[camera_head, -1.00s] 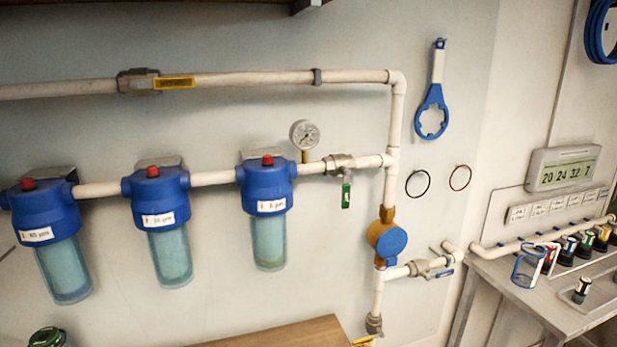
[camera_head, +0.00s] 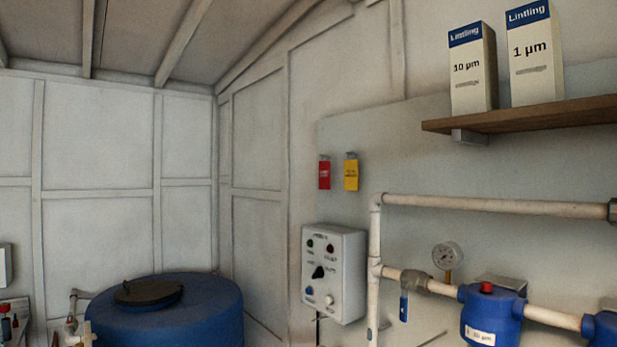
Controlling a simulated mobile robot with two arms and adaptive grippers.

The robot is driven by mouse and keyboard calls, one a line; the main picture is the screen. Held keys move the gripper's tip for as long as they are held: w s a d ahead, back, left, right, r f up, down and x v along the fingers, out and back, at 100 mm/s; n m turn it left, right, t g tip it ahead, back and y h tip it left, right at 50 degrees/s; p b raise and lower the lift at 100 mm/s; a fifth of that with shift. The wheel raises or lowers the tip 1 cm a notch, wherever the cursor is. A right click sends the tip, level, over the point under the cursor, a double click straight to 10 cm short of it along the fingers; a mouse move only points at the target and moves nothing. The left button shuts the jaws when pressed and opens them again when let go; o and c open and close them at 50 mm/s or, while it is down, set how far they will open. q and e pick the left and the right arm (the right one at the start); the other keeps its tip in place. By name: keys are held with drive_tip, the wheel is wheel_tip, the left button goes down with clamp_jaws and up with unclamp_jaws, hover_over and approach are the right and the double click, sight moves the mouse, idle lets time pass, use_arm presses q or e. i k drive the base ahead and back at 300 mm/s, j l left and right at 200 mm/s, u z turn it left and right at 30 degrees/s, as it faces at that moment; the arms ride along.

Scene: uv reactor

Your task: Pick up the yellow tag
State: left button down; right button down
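The yellow tag (camera_head: 351,173) hangs on the grey wall panel in the head view, near the middle of the picture. It hangs just right of a similar red tag (camera_head: 324,173), with a small gap between them. Both hang above a control box and left of the white pipe's upper corner. The writing on the yellow tag is too small to read. Neither of my grippers shows in the view.
A control box (camera_head: 334,273) with a black knob is below the tags. White pipe (camera_head: 480,204), a gauge (camera_head: 447,256) and blue filter housings (camera_head: 492,312) run right. A shelf (camera_head: 540,116) holds two boxes. A blue tank (camera_head: 170,318) stands lower left.

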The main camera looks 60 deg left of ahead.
sight(351, 165)
drive_tip(key=u, duration=1.65)
